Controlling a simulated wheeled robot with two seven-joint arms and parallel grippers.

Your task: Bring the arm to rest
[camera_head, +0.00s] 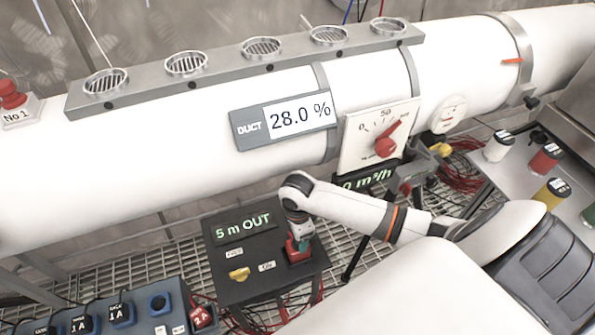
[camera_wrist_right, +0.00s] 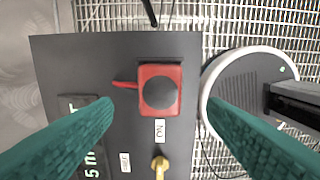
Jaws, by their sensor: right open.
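My right arm (camera_head: 350,208) reaches in from the right in the head view and bends down at its wrist. My right gripper (camera_wrist_right: 162,108) is open, with its green fingers wide apart and nothing between the tips. It points down at the dark control box (camera_head: 235,292), above a red block with a round black top (camera_wrist_right: 160,88). A red lever sticks out of the block's left side in the wrist view. In the head view my wrist partly hides the block, and I cannot tell the exact gap. My left gripper is not in view.
The box has a "5 m OUT" display (camera_head: 243,228) and a yellow knob (camera_head: 239,274). A large white duct (camera_head: 180,130) crosses behind, with a "28.0 %" panel (camera_head: 283,119) and a red-pointer dial (camera_head: 379,137). A socket row (camera_head: 110,315) is lower left; small canisters (camera_head: 546,158) are at right.

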